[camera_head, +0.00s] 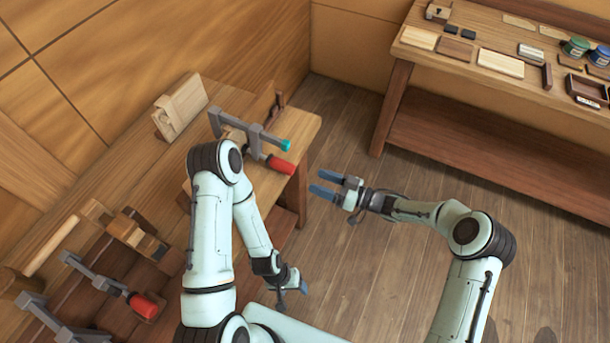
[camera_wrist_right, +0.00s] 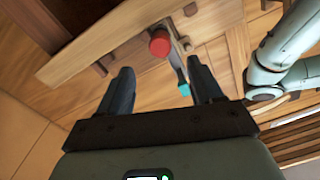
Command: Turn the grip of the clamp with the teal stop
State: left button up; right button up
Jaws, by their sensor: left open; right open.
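The clamp (camera_head: 250,132) with the teal stop (camera_head: 286,145) sits at the right end of the wooden bench, its grey bar running left to right. Its red grip (camera_head: 280,165) sticks out past the bench edge. My right gripper (camera_head: 322,184) is open and empty, a little right of and below the red grip, apart from it. In the right wrist view the red grip (camera_wrist_right: 160,43) and the teal stop (camera_wrist_right: 184,89) show between the two open fingers (camera_wrist_right: 162,82). My left gripper (camera_head: 301,287) is low near the bottom centre, away from the clamp.
Another clamp with a red grip (camera_head: 143,305) is at the lower left. A wooden block (camera_head: 180,108) stands behind on the bench. A side table (camera_head: 430,55) with small boxes, tins and boards stands at the upper right. Bare floor (camera_head: 360,120) lies between bench and table.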

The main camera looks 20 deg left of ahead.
jog(key=shift+d, duration=1.4)
